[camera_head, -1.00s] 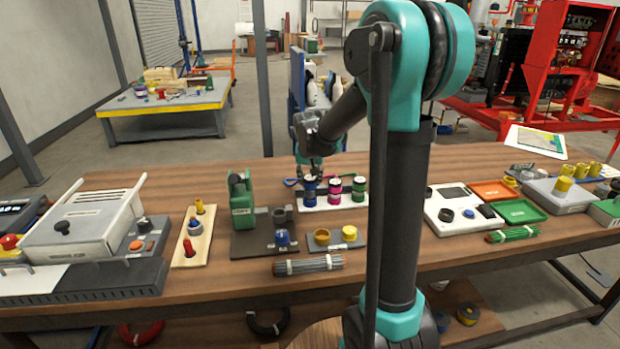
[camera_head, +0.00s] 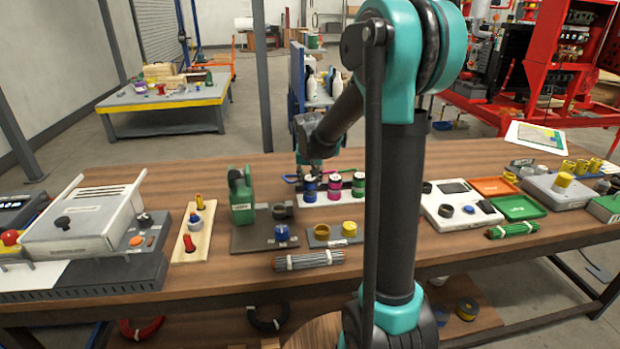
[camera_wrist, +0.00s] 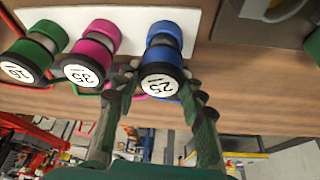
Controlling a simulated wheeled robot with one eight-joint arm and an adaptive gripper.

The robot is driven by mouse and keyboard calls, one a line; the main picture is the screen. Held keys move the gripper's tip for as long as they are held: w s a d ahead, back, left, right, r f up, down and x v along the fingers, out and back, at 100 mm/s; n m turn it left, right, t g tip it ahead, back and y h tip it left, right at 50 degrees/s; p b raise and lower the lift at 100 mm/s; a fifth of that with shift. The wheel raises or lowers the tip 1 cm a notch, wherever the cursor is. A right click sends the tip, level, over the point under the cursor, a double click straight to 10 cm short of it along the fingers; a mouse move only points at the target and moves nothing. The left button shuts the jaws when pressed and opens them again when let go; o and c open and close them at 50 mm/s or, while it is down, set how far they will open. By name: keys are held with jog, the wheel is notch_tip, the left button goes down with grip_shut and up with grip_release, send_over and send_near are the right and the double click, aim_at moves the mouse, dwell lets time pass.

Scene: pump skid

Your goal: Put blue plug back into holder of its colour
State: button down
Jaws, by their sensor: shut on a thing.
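The blue plug (camera_head: 310,190) stands at the left end of a white board (camera_head: 324,199), beside a magenta plug (camera_head: 335,188) and a green plug (camera_head: 358,187). My gripper (camera_head: 310,166) is directly over the blue plug. In the wrist view the blue plug (camera_wrist: 163,62) has a black end with a white label reading 25. My gripper's fingers (camera_wrist: 160,92) are on both sides of that black end, shut on it. The blue plug's lower end is at the board; how deeply it sits is hidden.
A green pump (camera_head: 241,196) stands left of the board.

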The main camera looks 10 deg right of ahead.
jog(key=shift+f, duration=0.25)
jog(key=c, duration=0.8)
grip_release()
jog(key=shift+c, duration=0.2)
jog(key=shift+r, duration=0.1)
jog(key=v, duration=1.1)
jog(key=shift+r, duration=0.4)
jog(key=shift+s+a, duration=0.1)
jog(key=shift+s, duration=0.05)
